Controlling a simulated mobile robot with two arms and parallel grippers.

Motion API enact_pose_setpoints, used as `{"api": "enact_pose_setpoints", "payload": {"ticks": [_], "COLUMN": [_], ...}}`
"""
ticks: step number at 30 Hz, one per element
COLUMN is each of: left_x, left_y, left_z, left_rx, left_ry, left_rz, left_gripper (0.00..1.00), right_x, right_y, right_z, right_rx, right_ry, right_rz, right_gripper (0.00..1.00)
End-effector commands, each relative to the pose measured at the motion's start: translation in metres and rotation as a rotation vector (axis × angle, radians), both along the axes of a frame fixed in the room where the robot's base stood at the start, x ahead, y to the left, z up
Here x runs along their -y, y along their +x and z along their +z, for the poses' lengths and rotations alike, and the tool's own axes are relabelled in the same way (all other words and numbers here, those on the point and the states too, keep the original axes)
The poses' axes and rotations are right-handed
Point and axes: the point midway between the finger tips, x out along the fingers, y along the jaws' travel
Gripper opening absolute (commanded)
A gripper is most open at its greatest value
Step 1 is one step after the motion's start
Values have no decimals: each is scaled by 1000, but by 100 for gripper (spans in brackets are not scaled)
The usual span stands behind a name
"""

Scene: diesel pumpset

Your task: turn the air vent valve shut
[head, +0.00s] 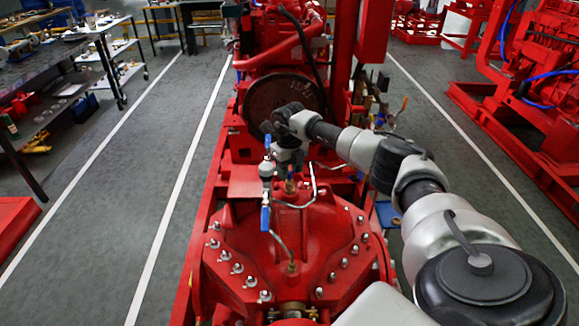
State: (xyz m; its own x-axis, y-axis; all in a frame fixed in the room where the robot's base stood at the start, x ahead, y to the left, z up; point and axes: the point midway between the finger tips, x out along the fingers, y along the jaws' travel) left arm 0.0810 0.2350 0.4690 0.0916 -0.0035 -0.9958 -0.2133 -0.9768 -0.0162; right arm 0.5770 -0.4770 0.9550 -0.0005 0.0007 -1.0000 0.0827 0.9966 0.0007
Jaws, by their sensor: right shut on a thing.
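The red pump casing (290,235) fills the lower middle of the head view. A small brass fitting (290,187) stands upright on its top, below my right gripper (288,172). That gripper points down and is shut on what looks like the air vent valve's handle. The fingers and wrist hide most of the held part, so its angle cannot be told. Just left stands a grey fitting (266,169) with a blue lever (267,142) above it and another blue lever (265,218) below, hanging downward. My left gripper is not in view.
Thin metal pipes (312,185) curve close to the right gripper. A large dark round plate (284,100) and the red engine (275,35) stand behind. Workbenches (60,60) are at far left. Grey floor (140,160) is clear on the left.

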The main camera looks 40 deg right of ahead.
Motion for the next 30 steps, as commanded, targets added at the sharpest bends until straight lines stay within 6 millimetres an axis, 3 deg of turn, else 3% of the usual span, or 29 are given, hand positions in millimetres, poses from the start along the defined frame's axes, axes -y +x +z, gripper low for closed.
{"api": "enact_pose_setpoints", "payload": {"ticks": [15, 30], "left_x": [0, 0], "left_y": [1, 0], "left_z": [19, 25], "left_rx": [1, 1], "left_ry": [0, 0], "left_rz": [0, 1], "left_gripper": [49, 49], "right_x": [0, 1], "right_y": [0, 1], "right_z": [2, 1], "right_rx": [2, 3], "right_ry": [-1, -1], "right_rz": [-446, -627], "right_gripper": [21, 21]}}
